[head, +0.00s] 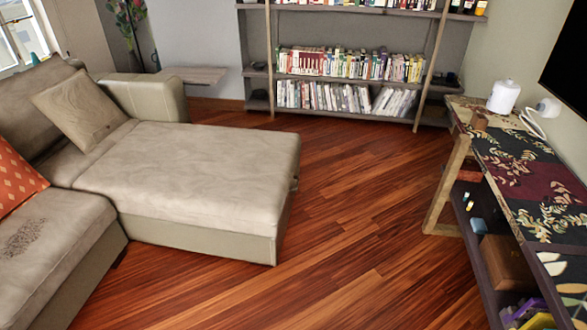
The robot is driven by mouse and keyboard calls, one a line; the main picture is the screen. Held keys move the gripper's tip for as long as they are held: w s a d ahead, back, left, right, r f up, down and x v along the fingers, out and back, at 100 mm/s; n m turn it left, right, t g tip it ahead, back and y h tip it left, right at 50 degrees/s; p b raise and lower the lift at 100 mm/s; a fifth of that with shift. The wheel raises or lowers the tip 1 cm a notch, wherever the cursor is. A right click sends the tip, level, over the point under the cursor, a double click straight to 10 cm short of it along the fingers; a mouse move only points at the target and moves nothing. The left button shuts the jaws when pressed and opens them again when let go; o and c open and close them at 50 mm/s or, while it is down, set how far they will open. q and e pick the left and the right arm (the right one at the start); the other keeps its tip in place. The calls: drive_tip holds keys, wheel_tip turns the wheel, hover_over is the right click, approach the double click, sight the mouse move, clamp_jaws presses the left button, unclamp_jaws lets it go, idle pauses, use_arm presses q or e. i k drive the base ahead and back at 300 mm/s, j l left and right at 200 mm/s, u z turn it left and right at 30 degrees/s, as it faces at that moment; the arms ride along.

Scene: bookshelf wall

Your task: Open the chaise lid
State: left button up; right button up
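The chaise (200,240) is the beige end section of a sofa at the left of the head view. Its cushioned lid (195,170) lies flat and closed on the base. Neither of my grippers shows in the head view.
A beige pillow (78,113) lies at the back of the chaise, and an orange pillow (15,180) is on the sofa. Bare wooden floor (345,215) lies right of the chaise. A patterned console (525,175) stands at the right; a bookshelf (345,67) is at the back.

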sight(273, 232)
drive_tip(key=i+l, duration=0.1)
drive_tip(key=l, duration=0.15)
drive_tip(key=i+l+u, duration=0.1)
drive_tip(key=l, duration=0.15)
drive_tip(key=i+l, duration=0.5)
drive_tip(key=i, duration=0.15)
drive_tip(key=i+l+u, duration=0.1)
drive_tip(key=i+l, duration=0.4)
drive_tip(key=i, duration=0.2)
